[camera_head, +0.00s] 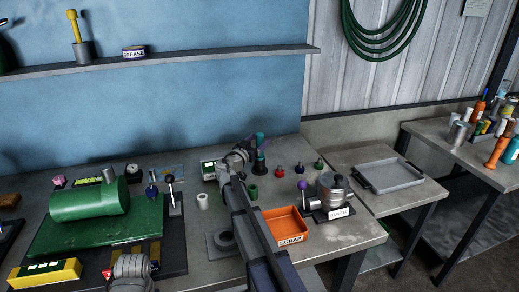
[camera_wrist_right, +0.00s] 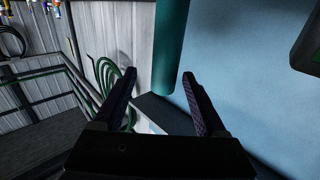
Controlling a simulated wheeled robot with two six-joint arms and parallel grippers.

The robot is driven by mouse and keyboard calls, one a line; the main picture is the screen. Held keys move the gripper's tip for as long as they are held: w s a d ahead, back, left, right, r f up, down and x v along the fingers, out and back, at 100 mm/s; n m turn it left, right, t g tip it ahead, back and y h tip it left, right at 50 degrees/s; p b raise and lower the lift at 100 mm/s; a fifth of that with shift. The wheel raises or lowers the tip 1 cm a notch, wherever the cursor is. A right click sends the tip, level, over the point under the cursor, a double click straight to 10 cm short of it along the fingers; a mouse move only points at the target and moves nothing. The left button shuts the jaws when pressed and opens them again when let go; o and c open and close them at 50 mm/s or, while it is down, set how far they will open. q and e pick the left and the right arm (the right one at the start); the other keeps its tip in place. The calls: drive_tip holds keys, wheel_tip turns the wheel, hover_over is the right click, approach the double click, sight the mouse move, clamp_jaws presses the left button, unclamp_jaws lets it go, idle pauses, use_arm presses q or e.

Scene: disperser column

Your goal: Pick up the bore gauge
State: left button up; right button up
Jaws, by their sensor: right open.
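A slim teal upright piece (camera_head: 260,162), which I take to be the bore gauge, stands on the bench near its back edge, right of centre. In the right wrist view a teal cylinder (camera_wrist_right: 170,45) reaches in from the top, between and just beyond the fingertips. My right gripper (camera_head: 256,146) is beside the teal piece at its upper part; its fingers (camera_wrist_right: 160,95) are spread with nothing clamped. Contact cannot be told. The gauge's lower part is partly hidden by my arm. A grey wrist-like part, perhaps my left arm, shows at the lower left; its jaws cannot be made out.
An orange scrap bin (camera_head: 285,225) and a metal pot (camera_head: 333,190) stand right of my arm. A green machine (camera_head: 90,203) fills the left. Small red and green knobbed pieces (camera_head: 280,171) stand close right of the gauge. A shelf (camera_head: 180,59) runs above.

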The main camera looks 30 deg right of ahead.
drive_tip(key=shift+w+x, duration=0.25)
drive_tip(key=shift+x, duration=2.35)
drive_tip(key=shift+a+f, duration=0.15)
drive_tip(key=shift+a, duration=0.05)
clamp_jaws()
